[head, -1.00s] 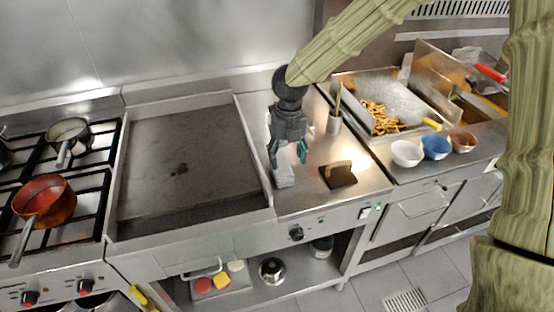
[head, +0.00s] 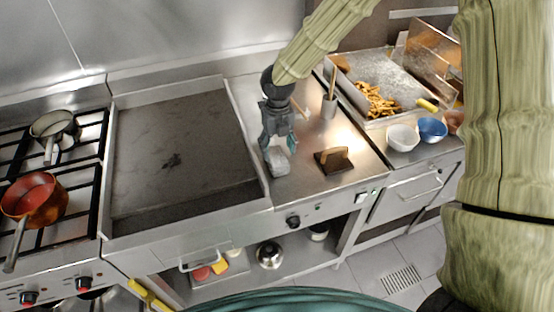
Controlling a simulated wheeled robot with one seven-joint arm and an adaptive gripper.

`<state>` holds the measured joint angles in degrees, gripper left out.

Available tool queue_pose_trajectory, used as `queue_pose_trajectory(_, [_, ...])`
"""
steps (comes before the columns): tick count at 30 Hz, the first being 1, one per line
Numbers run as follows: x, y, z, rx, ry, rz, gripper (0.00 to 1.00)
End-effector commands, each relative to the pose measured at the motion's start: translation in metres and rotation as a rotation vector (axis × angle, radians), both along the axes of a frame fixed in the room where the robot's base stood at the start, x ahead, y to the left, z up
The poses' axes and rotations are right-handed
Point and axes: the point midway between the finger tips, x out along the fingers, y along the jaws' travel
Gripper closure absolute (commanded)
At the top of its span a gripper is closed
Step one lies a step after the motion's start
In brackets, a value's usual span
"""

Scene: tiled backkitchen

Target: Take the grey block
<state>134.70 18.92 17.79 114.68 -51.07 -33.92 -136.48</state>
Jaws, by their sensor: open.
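The grey block (head: 278,161) rests on the steel counter, just right of the flat griddle's right edge. My gripper (head: 278,146) is above it, pointing down, with its fingers spread and its fingertips close to the block's top. I cannot tell whether the fingertips touch the block or are partly around it. The gripper is open.
A dark press with a wooden handle (head: 333,160) sits right of the block. A steel utensil pot (head: 328,106) stands behind. The griddle (head: 180,160) lies left. White (head: 402,138) and blue (head: 432,129) bowls stand further right.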

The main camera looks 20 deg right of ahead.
Motion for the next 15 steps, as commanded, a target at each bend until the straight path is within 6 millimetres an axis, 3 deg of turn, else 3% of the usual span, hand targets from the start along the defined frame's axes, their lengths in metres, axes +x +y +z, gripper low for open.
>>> queue_pose_trajectory(15, [0.002, 0.002, -0.044, -0.001, 0.000, 0.001, 0.38])
